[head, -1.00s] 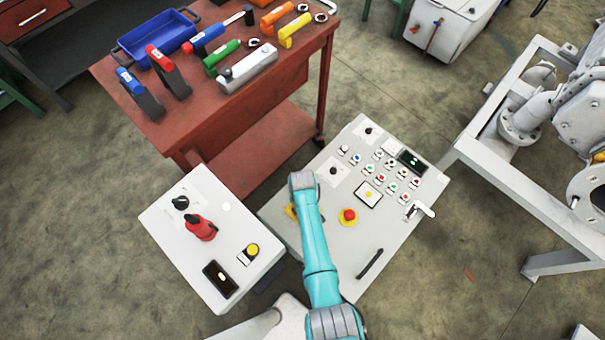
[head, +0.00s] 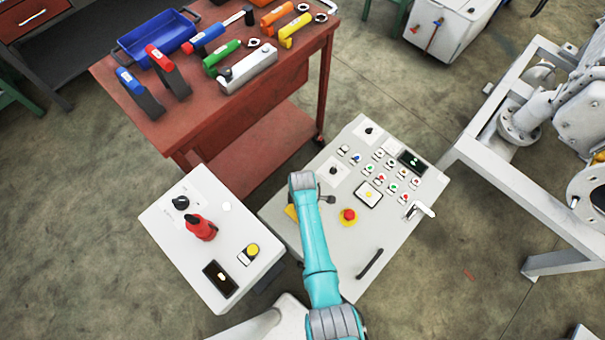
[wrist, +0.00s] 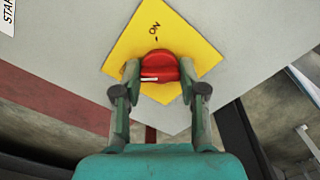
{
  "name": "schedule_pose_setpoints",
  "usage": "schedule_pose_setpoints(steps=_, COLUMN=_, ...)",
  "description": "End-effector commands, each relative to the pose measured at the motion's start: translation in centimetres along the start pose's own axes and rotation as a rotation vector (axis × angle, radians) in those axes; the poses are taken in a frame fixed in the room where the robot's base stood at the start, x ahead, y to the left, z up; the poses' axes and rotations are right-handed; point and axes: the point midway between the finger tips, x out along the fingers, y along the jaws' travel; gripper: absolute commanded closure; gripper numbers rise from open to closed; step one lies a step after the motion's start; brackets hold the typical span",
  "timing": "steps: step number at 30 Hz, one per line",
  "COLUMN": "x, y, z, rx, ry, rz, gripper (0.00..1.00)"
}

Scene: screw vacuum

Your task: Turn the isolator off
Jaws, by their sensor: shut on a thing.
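The isolator is a red rotary knob (wrist: 160,66) on a yellow plate (wrist: 122,50) marked "ON" at its top. A white mark on the knob lies roughly crosswise in the wrist view, not in line with the "ON" tick. My gripper (wrist: 158,74) is shut on the red knob, one finger on each side. In the head view my arm hides the knob, and only an edge of the yellow plate (head: 291,213) shows. A dark part of my gripper (head: 326,199) shows right of the arm's end.
A white box (head: 185,250) with a red handle (head: 201,228) stands left. A red tool table (head: 150,115) stands behind.

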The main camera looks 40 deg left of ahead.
Motion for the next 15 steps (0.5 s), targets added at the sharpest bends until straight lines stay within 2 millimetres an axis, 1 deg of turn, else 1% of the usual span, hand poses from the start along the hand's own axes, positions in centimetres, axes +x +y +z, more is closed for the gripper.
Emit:
schedule_pose_setpoints(steps=6, x=0.06, y=-0.05, z=0.03, rx=-0.068, ry=0.0, rz=0.0, gripper=0.93)
schedule_pose_setpoints(steps=15, x=0.06, y=-0.05, z=0.04, rx=-0.092, ry=-0.001, rz=0.0, gripper=0.93)
